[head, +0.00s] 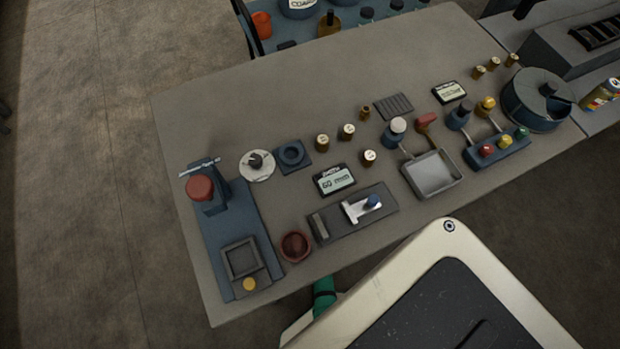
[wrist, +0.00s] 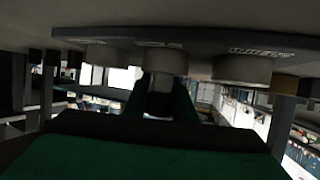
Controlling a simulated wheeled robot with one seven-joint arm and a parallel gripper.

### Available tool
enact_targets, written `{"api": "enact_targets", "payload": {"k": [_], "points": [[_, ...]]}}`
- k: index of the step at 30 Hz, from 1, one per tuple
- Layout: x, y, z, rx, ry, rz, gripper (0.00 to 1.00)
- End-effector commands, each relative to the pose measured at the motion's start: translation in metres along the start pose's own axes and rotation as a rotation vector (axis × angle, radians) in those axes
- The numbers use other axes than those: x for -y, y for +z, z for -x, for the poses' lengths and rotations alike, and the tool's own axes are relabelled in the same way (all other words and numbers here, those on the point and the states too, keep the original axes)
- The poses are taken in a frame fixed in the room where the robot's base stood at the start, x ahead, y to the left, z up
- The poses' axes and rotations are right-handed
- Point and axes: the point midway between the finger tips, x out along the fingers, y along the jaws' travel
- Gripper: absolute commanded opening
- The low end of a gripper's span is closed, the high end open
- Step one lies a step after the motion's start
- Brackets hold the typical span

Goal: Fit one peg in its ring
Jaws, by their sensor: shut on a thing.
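In the wrist view my gripper (wrist: 163,98) is shut on a dark grey peg-like piece (wrist: 160,104), between two dark green fingers. Its top end is just below or against a round grey fitting (wrist: 164,61) under a dark labelled plate (wrist: 205,41). I cannot tell whether it is inside. Similar round fittings hang at the left (wrist: 103,54) and right (wrist: 242,69) of the plate. In the head view the gripper is hidden; only a green part of my arm shows by the table's front edge. A dark blue ring on a square base (head: 291,154) sits on the table there.
The grey table (head: 225,85) holds several brass cylinders (head: 346,131), a red-topped press (head: 202,189), a reddish bowl (head: 295,246), a metal tray (head: 432,175) and a blue pot (head: 540,99). Its far left part is clear. In the wrist view, dark posts (wrist: 283,118) stand at the right.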

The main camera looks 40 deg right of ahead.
Motion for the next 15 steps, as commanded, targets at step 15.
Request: {"api": "enact_targets", "payload": {"k": [15], "points": [[-0.0003, 0.0053, -0.0019, 0.001, 0.000, 0.000, 0.02]]}}
